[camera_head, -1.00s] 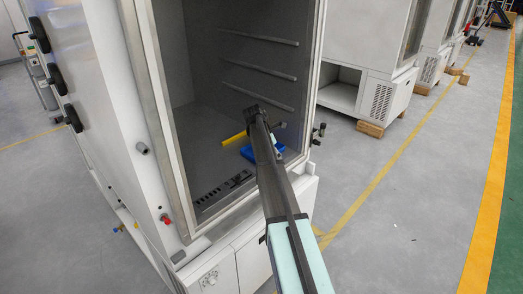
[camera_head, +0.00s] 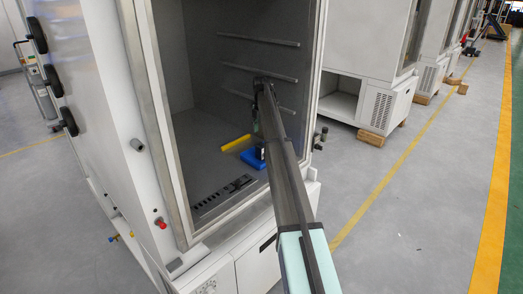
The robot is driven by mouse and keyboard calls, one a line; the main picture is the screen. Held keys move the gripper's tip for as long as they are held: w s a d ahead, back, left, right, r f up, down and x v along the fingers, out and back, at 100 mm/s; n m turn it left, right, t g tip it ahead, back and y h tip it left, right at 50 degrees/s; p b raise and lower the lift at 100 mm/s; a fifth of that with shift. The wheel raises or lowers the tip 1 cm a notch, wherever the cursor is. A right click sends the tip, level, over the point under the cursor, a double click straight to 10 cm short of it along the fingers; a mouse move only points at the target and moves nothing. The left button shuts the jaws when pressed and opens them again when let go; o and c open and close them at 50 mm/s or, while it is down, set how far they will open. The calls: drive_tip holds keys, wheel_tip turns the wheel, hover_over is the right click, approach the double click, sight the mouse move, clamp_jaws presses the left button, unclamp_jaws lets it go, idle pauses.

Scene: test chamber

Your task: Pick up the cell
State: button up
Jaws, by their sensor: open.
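Inside the open chamber (camera_head: 205,150), a yellow bar-shaped piece (camera_head: 236,144) and a blue block (camera_head: 252,158) lie on the floor. I cannot tell from their looks which one is the cell. My arm reaches in through the doorway, and my gripper (camera_head: 257,135) hangs down from its far end, small and dark, above or beside the blue block. It is open. My forearm hides part of the gripper and the area to the right of the blue block. I see no contact between the gripper and either piece.
A slotted dark strip (camera_head: 223,194) lies on the chamber floor near the door sill. Rails (camera_head: 258,70) run along the right inner wall, close to my arm. The metal door frame (camera_head: 166,130) bounds the opening on the left. The chamber floor on the left is clear.

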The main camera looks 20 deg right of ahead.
sight(261, 145)
wheel_tip(261, 145, down, 4)
drive_tip(key=shift+r+p, duration=0.1)
drive_tip(key=shift+p, duration=0.35)
drive_tip(key=shift+s+a+f+p, duration=0.1)
drive_tip(key=shift+f+p, duration=0.6)
drive_tip(key=shift+f, duration=0.65)
drive_tip(key=shift+a+f+p, duration=0.1)
drive_tip(key=shift+f+p, duration=0.6)
drive_tip(key=shift+f, duration=0.65)
drive_tip(key=c, duration=1.4)
